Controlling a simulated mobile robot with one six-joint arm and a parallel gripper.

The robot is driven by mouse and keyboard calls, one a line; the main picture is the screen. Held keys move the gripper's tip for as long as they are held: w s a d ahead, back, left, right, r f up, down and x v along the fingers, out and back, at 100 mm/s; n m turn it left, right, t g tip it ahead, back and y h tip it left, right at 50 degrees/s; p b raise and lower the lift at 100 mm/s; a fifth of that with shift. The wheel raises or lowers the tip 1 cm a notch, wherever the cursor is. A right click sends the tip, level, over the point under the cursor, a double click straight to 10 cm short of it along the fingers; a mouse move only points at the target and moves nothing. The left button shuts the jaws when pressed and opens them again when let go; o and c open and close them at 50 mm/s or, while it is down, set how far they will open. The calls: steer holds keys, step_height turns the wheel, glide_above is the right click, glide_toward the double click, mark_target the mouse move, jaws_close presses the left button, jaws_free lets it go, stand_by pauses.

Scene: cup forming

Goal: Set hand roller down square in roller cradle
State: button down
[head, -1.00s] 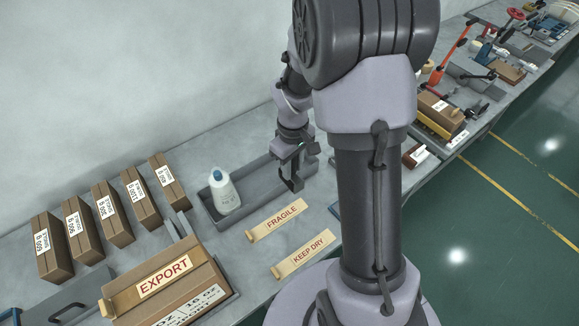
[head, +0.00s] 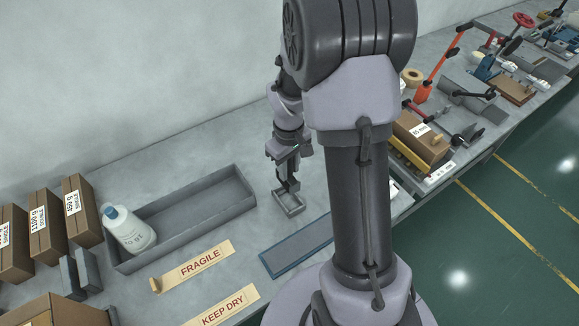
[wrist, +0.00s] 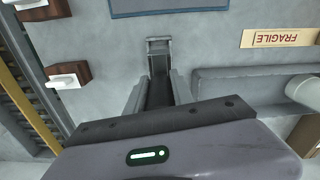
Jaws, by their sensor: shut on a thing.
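The roller cradle (head: 292,210) looks like a small grey open frame on the bench, right of the long grey tray. It also shows in the wrist view (wrist: 158,44). My gripper (head: 287,188) points down over the cradle in the head view. In the wrist view my gripper (wrist: 158,88) is shut on a dark thing (wrist: 160,95) between its fingers, taken to be the hand roller. Most of the roller is hidden by the fingers and wrist. Whether it touches the cradle or sits square to it I cannot tell.
The grey tray (head: 186,214) holds a white bottle (head: 130,231) at its left end. A blue-edged plate (head: 297,246) and FRAGILE (head: 196,265) and KEEP DRY (head: 223,307) labels lie in front. Two wooden blocks with white handles (wrist: 66,77) stand near the cradle.

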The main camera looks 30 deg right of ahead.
steer(key=shift+f+b, duration=3.8)
steer(key=shift+f, duration=1.05)
steer(key=shift+f, duration=0.15)
steer(key=c, duration=1)
jaws_free()
step_height(320, 180, up, 18)
steer(key=p, duration=0.6)
steer(key=shift+f, duration=0.25)
